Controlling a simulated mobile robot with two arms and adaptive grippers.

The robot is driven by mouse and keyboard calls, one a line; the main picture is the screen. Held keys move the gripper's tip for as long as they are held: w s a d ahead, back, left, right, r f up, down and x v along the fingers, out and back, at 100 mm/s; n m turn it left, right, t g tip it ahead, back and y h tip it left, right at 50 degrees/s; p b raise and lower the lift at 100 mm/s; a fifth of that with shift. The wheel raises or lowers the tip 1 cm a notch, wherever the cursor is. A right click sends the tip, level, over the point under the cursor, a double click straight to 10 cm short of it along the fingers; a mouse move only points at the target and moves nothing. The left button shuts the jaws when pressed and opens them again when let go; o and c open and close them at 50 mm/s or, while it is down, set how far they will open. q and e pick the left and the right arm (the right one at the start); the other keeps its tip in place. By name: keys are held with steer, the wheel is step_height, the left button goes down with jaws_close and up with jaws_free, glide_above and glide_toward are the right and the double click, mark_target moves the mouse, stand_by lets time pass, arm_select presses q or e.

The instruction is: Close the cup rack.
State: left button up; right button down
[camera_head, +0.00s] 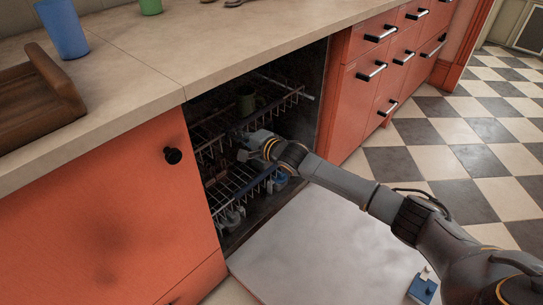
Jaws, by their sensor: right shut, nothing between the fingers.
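The cup rack (287,104) is the upper wire rack inside the open dishwasher. A dark green mug (246,100) stands in it. The rack appears to lie mostly or fully within the cavity; how far it is from its innermost position cannot be told. My right arm reaches in from the right over the lowered door. My right gripper (240,145) is shut and empty, at the front of the cup rack. Whether it touches the rack is unclear. My left gripper is not in view.
The lower rack (240,183) holds dishes, partly hidden by my arm. The dishwasher door (320,240) lies lowered in front. The counter (155,60) above carries a wooden tray (40,105), a blue cup (62,28) and a green cup (150,6). Red drawers (365,85) stand to the right.

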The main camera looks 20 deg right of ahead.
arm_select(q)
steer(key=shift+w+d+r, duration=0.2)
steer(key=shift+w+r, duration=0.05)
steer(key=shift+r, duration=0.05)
arm_select(e)
steer(key=shift+w+a+r, duration=0.1)
steer(key=shift+w+r, duration=0.05)
steer(key=shift+r, duration=0.05)
steer(key=shift+r, duration=0.1)
